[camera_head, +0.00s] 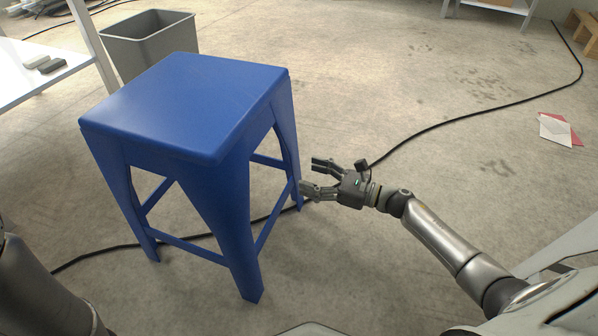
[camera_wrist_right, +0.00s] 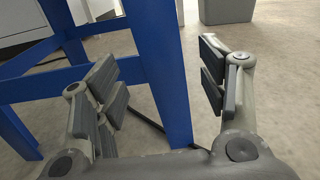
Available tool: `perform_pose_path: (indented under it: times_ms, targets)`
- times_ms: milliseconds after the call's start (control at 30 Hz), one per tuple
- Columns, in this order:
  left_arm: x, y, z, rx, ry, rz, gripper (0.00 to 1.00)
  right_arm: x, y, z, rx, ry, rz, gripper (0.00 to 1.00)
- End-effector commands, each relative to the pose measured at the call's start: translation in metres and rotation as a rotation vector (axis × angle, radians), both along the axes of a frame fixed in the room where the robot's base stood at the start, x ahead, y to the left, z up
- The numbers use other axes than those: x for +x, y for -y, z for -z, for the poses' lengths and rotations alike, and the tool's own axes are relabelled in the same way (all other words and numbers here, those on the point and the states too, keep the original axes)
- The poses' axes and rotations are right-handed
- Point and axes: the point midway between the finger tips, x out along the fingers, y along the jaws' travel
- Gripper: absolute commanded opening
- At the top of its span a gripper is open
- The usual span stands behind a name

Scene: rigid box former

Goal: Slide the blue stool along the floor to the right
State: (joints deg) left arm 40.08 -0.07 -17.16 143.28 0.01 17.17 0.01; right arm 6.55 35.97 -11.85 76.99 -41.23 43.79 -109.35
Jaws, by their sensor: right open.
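The blue stool (camera_head: 185,105) stands upright on the concrete floor in the left half of the head view. My right gripper (camera_head: 312,176) is at its right side, near the leg at the far right, with its fingers pointing left. In the right wrist view a blue stool leg (camera_wrist_right: 158,70) shows between the open fingers of my right gripper (camera_wrist_right: 165,85). The fingers look apart from the leg; I cannot tell how deep the leg lies between them. My left arm shows at the lower left of the head view, but its gripper is out of view.
A grey bin (camera_head: 150,40) stands behind the stool. A white table (camera_head: 50,75) is at the left. A black cable (camera_head: 440,122) runs across the floor and under the stool. Papers (camera_head: 556,130) lie at the right. The floor right of the stool is mostly clear.

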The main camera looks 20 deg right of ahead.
Motion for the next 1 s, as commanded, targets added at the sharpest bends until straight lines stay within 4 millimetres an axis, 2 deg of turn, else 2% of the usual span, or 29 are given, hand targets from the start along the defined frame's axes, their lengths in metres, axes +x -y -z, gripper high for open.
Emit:
perform_pose_path:
  times_ms: [200, 400, 1000]
  targets:
    - [0.0, 0.0, 0.0, 0.001, 0.0, 0.0, 0.4, -0.032, 0.031, 0.001, -0.001, -0.003, 0.001, 0.66]
    - [0.0, 0.0, 0.0, 0.002, 0.001, -0.001, 0.4, -0.046, 0.046, 0.0, -0.001, -0.001, 0.001, 0.66]
    - [0.0, 0.0, 0.0, 0.002, 0.001, -0.001, 0.4, -0.048, 0.048, 0.0, 0.0, 0.0, 0.001, 0.66]
